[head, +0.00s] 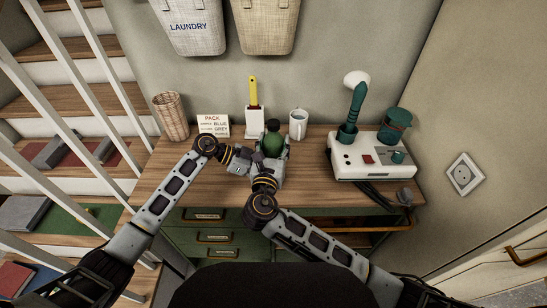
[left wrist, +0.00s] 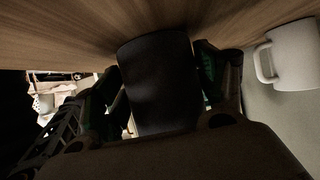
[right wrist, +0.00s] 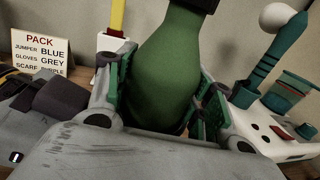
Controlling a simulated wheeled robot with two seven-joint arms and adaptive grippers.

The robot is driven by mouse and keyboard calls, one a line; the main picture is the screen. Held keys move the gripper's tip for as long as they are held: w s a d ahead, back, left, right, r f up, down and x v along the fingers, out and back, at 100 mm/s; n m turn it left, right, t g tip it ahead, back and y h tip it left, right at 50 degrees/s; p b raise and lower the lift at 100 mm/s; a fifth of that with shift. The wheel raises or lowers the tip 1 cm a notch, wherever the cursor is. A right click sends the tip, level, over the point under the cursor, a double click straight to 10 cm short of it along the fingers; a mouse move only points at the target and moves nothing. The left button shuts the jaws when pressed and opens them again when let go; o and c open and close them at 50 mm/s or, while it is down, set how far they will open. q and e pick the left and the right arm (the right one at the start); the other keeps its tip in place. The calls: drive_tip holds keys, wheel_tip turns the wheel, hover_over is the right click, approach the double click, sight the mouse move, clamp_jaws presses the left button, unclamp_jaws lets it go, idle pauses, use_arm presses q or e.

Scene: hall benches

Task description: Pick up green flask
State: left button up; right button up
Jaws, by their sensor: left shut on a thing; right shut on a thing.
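The green flask (head: 272,144) has a rounded green body and a dark cap, and is upright over the bench, left of the white mug. My right gripper (head: 270,161) is shut on its green body, which fills the space between the fingers in the right wrist view (right wrist: 167,75). My left gripper (head: 254,161) comes in from the left, low beside the right one. In the left wrist view its fingers close on a dark, shaded cylinder (left wrist: 158,85), which looks like the flask's lower part. The grippers hide the flask's base, so I cannot tell whether it touches the bench.
A white mug (head: 298,124) stands close right of the flask. A yellow-handled brush in a white holder (head: 254,124) is behind it. A card (head: 213,124) and wicker basket (head: 171,116) stand left. A white console (head: 372,160) with green items is right. Bench space between mug and console is clear.

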drive_tip(key=c, duration=0.7)
drive_tip(key=shift+r, duration=0.1)
drive_tip(key=shift+c, duration=0.2)
wheel_tip(320, 180, up, 18)
drive_tip(key=shift+f, duration=0.1)
idle(0.5)
use_arm(q)
drive_tip(key=o, duration=0.9)
drive_tip(key=shift+c, duration=0.2)
drive_tip(key=shift+v, duration=5.95)
